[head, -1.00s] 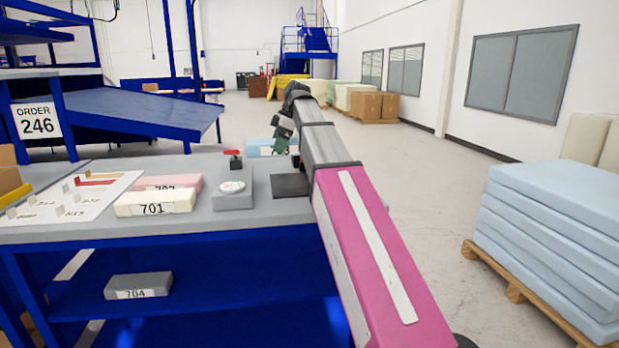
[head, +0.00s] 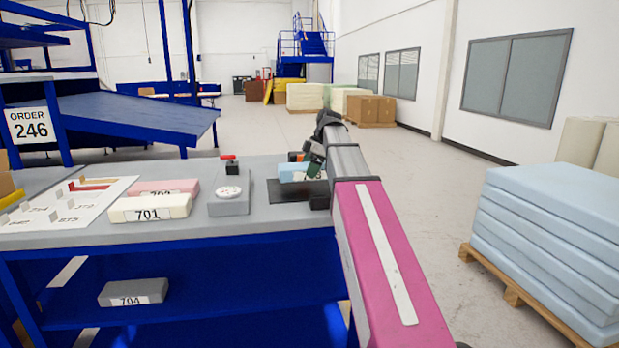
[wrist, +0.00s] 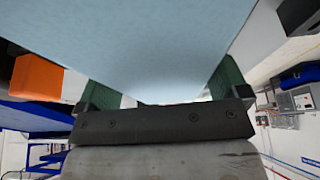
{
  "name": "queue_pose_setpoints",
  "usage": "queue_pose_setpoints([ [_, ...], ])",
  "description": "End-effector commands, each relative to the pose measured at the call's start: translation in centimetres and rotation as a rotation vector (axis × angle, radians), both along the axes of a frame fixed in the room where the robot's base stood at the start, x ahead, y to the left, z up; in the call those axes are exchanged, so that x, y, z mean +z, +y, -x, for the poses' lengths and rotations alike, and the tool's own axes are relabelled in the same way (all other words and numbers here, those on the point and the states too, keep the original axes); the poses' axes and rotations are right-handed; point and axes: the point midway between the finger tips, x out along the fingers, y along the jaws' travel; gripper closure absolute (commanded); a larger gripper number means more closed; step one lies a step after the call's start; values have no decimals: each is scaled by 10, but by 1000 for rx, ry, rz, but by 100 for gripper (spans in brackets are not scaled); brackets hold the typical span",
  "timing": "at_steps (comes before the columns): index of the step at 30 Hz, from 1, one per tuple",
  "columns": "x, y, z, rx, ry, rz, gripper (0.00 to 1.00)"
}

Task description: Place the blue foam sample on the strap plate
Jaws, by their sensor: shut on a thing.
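The blue foam sample (head: 291,171) is at the right end of the table, at the dark strap plate (head: 284,193). It covers the plate's back part, and I cannot tell whether it touches the plate or is just above it. My gripper (head: 311,167) is shut on the sample, partly hidden by my arm. In the wrist view the light blue foam (wrist: 155,45) fills the space between the green fingers (wrist: 160,95).
A grey gauge block (head: 229,206) stands left of the plate. Cream sample 701 (head: 150,207) and a pink sample (head: 165,187) lie further left. Grey sample 704 (head: 133,292) is on the lower shelf. A pallet of blue foam sheets (head: 545,235) stands on the floor at right.

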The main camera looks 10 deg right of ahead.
Motion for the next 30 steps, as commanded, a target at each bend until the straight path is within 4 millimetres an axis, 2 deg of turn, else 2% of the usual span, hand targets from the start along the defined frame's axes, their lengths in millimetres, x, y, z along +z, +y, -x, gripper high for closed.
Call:
queue_pose_setpoints([
  [8,-34,0,1,0,1,0,33],
  [19,-37,0,0,0,1,0,33],
  [20,-37,0,0,0,0,0,0],
  [30,-31,-1,-1,0,-1,0,0],
])
